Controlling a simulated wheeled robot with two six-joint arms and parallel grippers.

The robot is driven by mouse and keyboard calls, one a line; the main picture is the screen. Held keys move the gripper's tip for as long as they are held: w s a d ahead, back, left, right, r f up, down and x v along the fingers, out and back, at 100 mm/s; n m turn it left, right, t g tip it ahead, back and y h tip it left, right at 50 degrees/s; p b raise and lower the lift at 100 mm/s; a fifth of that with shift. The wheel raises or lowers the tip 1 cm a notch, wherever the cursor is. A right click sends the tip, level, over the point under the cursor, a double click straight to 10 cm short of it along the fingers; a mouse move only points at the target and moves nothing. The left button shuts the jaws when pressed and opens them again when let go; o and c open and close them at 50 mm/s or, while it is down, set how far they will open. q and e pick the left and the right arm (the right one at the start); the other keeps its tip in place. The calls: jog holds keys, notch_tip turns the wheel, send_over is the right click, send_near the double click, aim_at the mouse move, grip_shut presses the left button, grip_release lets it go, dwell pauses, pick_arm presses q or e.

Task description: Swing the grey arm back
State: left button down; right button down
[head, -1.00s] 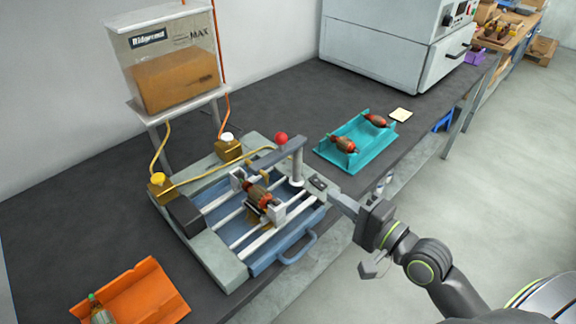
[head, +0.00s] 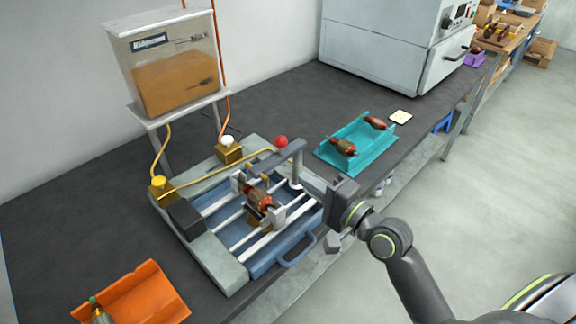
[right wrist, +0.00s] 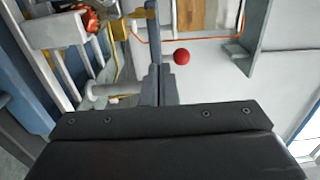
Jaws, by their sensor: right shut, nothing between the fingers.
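The grey arm (head: 272,158) is a flat bar on top of an upright post at the right side of the winding machine. It reaches left over the machine bed, towards the brown and red armature (head: 257,197). A red ball knob (head: 282,141) stands near its post end; the knob also shows in the right wrist view (right wrist: 181,57). My right gripper (head: 308,187) is shut and empty, close beside the post at the machine's right edge. In the right wrist view its fingers (right wrist: 160,88) are together near the post; I cannot tell whether they touch it. My left gripper is out of view.
A teal tray (head: 330,160) with two armatures lies right of the machine. An orange tray (head: 150,300) lies at the front left. A hopper (head: 165,70) stands behind, with yellow hoses running from the machine's fittings. A grey oven (head: 385,45) stands at the back.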

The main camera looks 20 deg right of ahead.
aim_at(278, 161)
jog(key=p+x, duration=0.1)
jog(key=x, duration=0.5)
jog(key=shift+w+a, duration=0.15)
jog(key=shift+w, duration=0.15)
